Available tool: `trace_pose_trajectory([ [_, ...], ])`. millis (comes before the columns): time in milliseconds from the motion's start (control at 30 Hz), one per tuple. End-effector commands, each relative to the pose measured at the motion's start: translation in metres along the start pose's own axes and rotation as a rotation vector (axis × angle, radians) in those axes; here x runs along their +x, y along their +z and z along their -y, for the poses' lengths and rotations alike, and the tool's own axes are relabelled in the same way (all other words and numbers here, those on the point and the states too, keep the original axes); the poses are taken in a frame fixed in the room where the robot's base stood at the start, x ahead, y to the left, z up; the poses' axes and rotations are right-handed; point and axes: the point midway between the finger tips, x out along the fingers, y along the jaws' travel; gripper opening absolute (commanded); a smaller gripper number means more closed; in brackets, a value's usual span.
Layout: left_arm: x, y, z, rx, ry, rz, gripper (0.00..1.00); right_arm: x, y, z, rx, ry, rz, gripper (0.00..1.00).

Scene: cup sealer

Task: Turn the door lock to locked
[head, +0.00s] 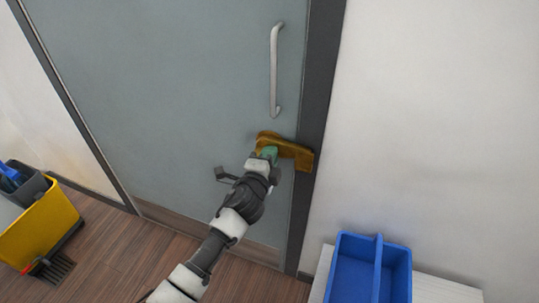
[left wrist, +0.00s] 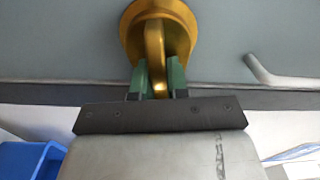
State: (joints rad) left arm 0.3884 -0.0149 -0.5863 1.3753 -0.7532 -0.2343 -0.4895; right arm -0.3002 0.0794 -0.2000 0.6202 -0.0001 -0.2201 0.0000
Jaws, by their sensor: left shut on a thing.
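The brass door lock (head: 302,155) sits at the right edge of the grey door, below the handle, and its body reaches onto the dark frame. In the left wrist view, the lock's round brass base (left wrist: 132,22) and upright turn piece (left wrist: 154,40) show close up. My left gripper (head: 268,153) is at the lock, with its green fingers (left wrist: 160,78) on both sides of the turn piece and shut on it. My arm and gripper hide part of the lock in the head view. My right gripper is not in view.
A vertical metal handle (head: 274,70) is on the door (head: 170,80) above the lock. A blue divided bin (head: 345,270) stands on a pale surface at lower right. A yellow bucket (head: 45,228) stands at left. The wooden floor (head: 115,250) between is clear.

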Motion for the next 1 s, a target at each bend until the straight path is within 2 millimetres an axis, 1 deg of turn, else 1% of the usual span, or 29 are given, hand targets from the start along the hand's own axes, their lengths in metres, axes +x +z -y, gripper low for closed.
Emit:
trace_pose_trajectory([
  [100, -0.0001, -0.0002, -0.0018, 0.061, 0.001, -0.001, 0.00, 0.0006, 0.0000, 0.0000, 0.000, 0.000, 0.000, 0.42],
  [333, -0.0002, 0.0000, -0.0035, 0.134, 0.002, -0.001, 0.00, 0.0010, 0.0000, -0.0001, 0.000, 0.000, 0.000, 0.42],
  [867, -0.0003, 0.0003, -0.0043, 0.163, 0.002, 0.000, 0.00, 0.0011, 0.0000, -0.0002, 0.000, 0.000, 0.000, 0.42],
  [900, -0.0003, 0.0003, -0.0043, 0.163, 0.002, 0.000, 0.20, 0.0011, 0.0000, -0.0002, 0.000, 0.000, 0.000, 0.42],
  [967, -0.0003, 0.0003, -0.0043, 0.162, 0.002, 0.000, 0.29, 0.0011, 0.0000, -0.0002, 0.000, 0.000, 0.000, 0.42],
  [1000, -0.0003, 0.0003, -0.0042, 0.161, 0.002, 0.000, 0.35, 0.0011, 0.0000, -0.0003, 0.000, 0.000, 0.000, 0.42],
])
